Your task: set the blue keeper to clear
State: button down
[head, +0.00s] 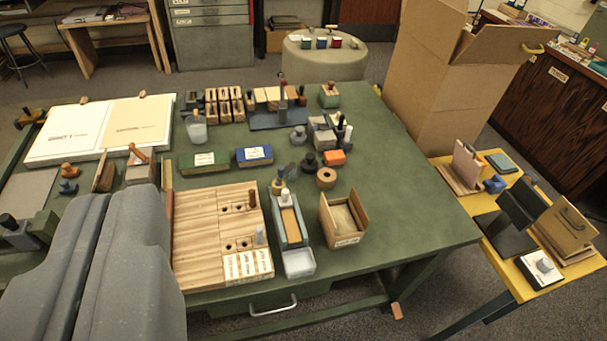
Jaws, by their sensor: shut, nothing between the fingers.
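A pale wooden board (195,235) lies at the front of the green table, with dark holes, a brown peg (252,197) and a blue-grey peg (259,236) standing at its right side. The blue-grey peg may be the blue keeper; I cannot tell for sure. White labels (248,264) at the board's front right corner are too small to read. My gripper (112,197) fills the lower left as two grey fingers pressed together, empty, left of the board. It hides part of the table there.
Right of the board stand a narrow blue-grey tray (291,228) and an open wooden box (329,232). Green (204,163) and blue (254,156) labelled blocks lie behind it. A yellow side table (513,274) holds upright panels.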

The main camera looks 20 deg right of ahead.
aim_at(283, 173)
jog(key=z, duration=1.1)
jog(key=i, duration=1)
jog(key=z, duration=0.1)
